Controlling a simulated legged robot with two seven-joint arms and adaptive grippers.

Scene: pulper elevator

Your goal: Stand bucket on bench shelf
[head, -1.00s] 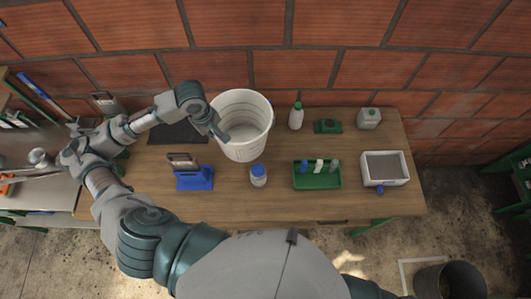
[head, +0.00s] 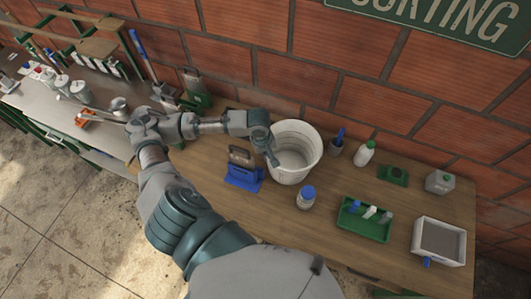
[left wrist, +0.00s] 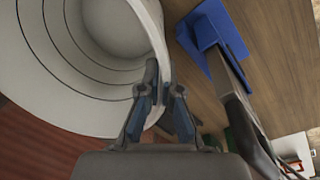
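The white bucket (head: 306,160) is upright over the wooden table (head: 400,240), close behind the blue-based tool (head: 243,172). Whether its base touches the wood is hidden. My left gripper (head: 273,155) is at the left side of its rim. In the left wrist view, the fingers of my left gripper (left wrist: 163,98) straddle the wall of the bucket (left wrist: 50,85), one inside and one outside, and look closed on it. The steel bench (head: 60,110) with wooden shelf boards (head: 92,47) on green frames stands at the far left. My right gripper is out of view.
A blue-lidded jar (head: 305,198) stands in front of the bucket, and a dark cup (head: 336,147) behind it. A green tray (head: 364,220) and a white bin (head: 438,241) are to the right. Several canisters (head: 80,90) stand on the steel bench. A brick wall (head: 300,70) closes the back.

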